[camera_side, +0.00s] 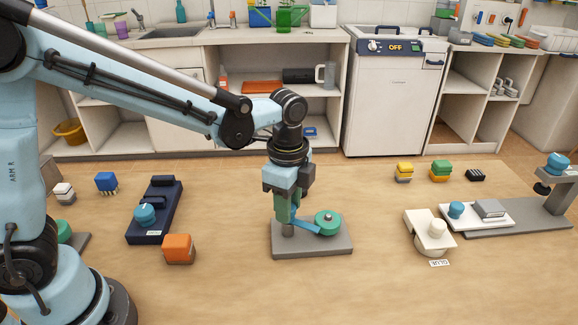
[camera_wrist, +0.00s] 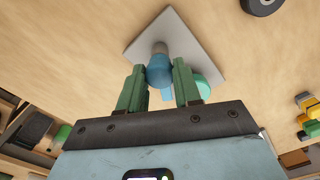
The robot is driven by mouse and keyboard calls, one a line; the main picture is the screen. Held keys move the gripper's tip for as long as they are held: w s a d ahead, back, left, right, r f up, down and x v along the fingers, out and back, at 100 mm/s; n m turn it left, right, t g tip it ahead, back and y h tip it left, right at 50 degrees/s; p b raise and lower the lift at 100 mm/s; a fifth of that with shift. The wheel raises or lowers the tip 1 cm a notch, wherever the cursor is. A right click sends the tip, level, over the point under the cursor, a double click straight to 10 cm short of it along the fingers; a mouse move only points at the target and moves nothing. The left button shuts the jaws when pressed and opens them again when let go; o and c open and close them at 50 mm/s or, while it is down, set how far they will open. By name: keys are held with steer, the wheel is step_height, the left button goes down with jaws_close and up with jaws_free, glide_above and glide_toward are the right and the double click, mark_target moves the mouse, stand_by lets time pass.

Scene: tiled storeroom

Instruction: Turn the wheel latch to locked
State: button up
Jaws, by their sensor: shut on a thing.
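The wheel latch stands on a grey square base plate (camera_side: 335,249) in the middle of the table. It has a round green wheel (camera_side: 327,218) on the right and a blue arm (camera_side: 306,228) reaching left to a grey post. My gripper (camera_side: 288,220) points down over the left part of the plate. In the wrist view, its green fingers (camera_wrist: 159,68) are on both sides of a blue cylindrical handle (camera_wrist: 160,72), shut on it. The wheel shows partly behind the right finger (camera_wrist: 204,90). No lock marking is readable.
An orange block (camera_side: 178,248) and a dark blue device with a blue knob (camera_side: 145,215) are to the left. A cream device (camera_side: 430,230) and a white tray (camera_side: 487,219) stand to the right. Small stacked blocks (camera_side: 404,172) lie farther back. The table's front middle is clear.

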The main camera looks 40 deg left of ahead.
steer(key=n, duration=0.6)
steer(key=shift+n, duration=0.3)
stand_by(0.4)
steer(key=o, duration=1)
steer(key=shift+o, duration=0.2)
step_height(320, 180, up, 12)
